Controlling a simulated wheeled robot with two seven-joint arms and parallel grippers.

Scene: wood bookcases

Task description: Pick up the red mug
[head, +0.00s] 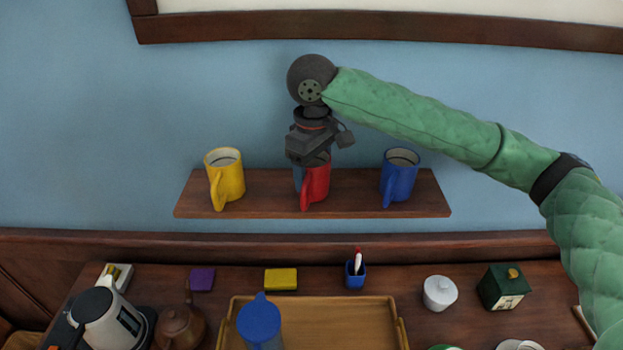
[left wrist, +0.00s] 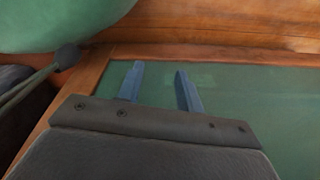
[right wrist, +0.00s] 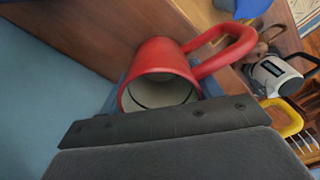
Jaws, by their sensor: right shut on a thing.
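The red mug (head: 316,184) is upright in the middle of the wall shelf (head: 270,207), between a yellow mug (head: 227,180) and a blue mug (head: 399,177). My right gripper (head: 312,163) reaches down onto it from above and is shut on it. In the right wrist view the red mug (right wrist: 163,80) shows its open, empty mouth and its handle, with the gripper's fingers mostly hidden behind the mug and the wrist housing. I cannot tell whether its base touches the shelf. My left gripper (left wrist: 160,85) shows two blue fingers apart with nothing between them.
A dark frame (head: 380,30) hangs above.

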